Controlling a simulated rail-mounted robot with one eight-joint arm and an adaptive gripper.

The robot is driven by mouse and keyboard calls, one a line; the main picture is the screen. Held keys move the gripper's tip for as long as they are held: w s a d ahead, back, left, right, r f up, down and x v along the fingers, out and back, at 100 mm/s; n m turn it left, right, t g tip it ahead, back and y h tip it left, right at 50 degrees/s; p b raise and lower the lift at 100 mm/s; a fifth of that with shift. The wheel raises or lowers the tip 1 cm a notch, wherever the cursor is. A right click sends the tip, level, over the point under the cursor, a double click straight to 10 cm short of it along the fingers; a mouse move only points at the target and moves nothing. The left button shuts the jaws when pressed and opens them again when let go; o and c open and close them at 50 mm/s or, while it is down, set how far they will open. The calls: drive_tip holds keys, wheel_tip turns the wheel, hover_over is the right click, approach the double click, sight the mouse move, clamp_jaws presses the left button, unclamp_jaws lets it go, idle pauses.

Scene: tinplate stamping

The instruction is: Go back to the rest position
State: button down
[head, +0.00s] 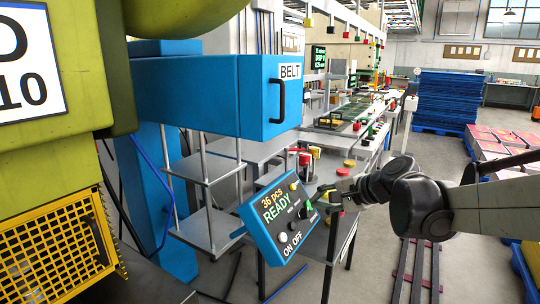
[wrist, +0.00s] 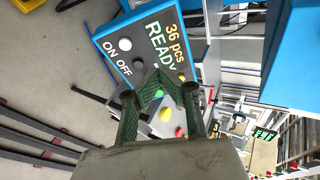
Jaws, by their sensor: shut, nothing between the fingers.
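My gripper (head: 335,190) is at the right edge of the blue control panel (head: 262,242) in the head view, with my arm reaching in from the right. In the wrist view my gripper (wrist: 158,76) is shut and empty, its fingertips meeting in front of the panel (wrist: 112,38). The fingertips overlap the panel's face in that view; I cannot tell whether they touch it. The panel reads "36 pcs READY" and "ON OFF". It has a white button (head: 283,237), a yellow button (head: 293,186) and a green-marked knob, partly hidden by the fingers in the wrist view.
A blue box marked BELT (head: 215,95) stands behind the panel, beside a green machine (head: 60,150) with a yellow grille. A long bench with parts runs back behind the gripper. Blue stacked pallets (head: 450,100) stand at the back right. Dark rails (head: 418,270) lie on the floor.

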drive_tip(key=s+d+f+n+h+p, duration=0.1)
drive_tip(key=s+d+n+h+p, duration=0.1)
drive_tip(key=s, duration=1.2)
drive_tip(key=s+d+n+g+h+p, duration=0.1)
drive_tip(key=s+d+n+h, duration=0.4)
drive_tip(key=s, duration=0.9)
drive_tip(key=n+p, duration=0.1)
drive_tip(key=n, duration=0.2)
drive_tip(key=shift+d+f+h, duration=0.15)
drive_tip(key=shift+f+h, duration=0.25)
